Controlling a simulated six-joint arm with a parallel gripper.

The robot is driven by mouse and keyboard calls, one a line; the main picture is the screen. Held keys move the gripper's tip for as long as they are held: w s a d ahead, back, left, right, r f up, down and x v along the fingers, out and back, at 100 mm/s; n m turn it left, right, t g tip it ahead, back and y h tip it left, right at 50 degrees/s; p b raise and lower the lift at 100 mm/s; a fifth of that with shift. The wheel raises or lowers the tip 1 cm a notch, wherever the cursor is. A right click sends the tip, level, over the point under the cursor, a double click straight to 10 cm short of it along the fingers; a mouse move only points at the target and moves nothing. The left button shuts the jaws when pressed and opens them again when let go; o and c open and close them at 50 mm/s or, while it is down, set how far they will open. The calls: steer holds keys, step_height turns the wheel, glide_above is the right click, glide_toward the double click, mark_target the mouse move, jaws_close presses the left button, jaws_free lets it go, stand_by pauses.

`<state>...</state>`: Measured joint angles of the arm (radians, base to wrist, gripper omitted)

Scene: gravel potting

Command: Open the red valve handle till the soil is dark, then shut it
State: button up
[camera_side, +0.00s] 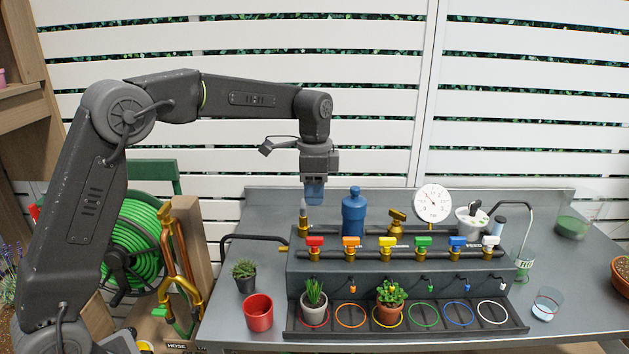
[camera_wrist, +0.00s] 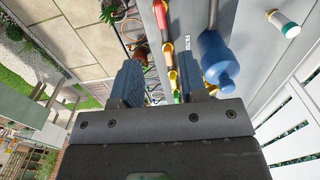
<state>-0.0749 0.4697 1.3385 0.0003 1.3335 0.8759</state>
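The red valve handle (camera_side: 315,241) is at the left end of a row of coloured handles on the grey manifold box. Below it, a small spiky plant in a pale pot (camera_side: 314,312) stands in the red-ringed place (camera_side: 316,325) of the black tray. Its soil is too small to tell light from dark. My gripper (camera_side: 314,200) points down, empty, above and behind the red handle, touching nothing. In the wrist view, its two fingers (camera_wrist: 160,70) stand apart.
A blue bottle (camera_side: 354,212) stands right of my gripper and also shows in the wrist view (camera_wrist: 218,60). Brass fittings (camera_side: 397,219) and a round gauge (camera_side: 433,204) rise behind the handles. An orange handle (camera_side: 351,242) neighbours the red one. A red cup (camera_side: 258,312) stands front left.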

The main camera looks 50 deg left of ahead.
steer(key=shift+r, duration=1.1)
stand_by(0.5)
steer(key=s+d+r+n+t, duration=0.1)
steer(key=s+r+n, duration=0.15)
steer(key=s, duration=0.45)
steer(key=s+d+r+n+t, duration=0.1)
steer(key=s+r+n+t, duration=0.15)
steer(key=s, duration=0.45)
steer(key=s+d+f+n+t, duration=0.1)
steer(key=s+f+n, duration=0.1)
steer(key=s, duration=0.5)
steer(key=s+f+n+t, duration=0.1)
steer(key=s+f+n, duration=0.1)
steer(key=s, duration=0.5)
steer(key=shift+s+d+f, duration=0.35)
steer(key=shift+f, duration=0.3)
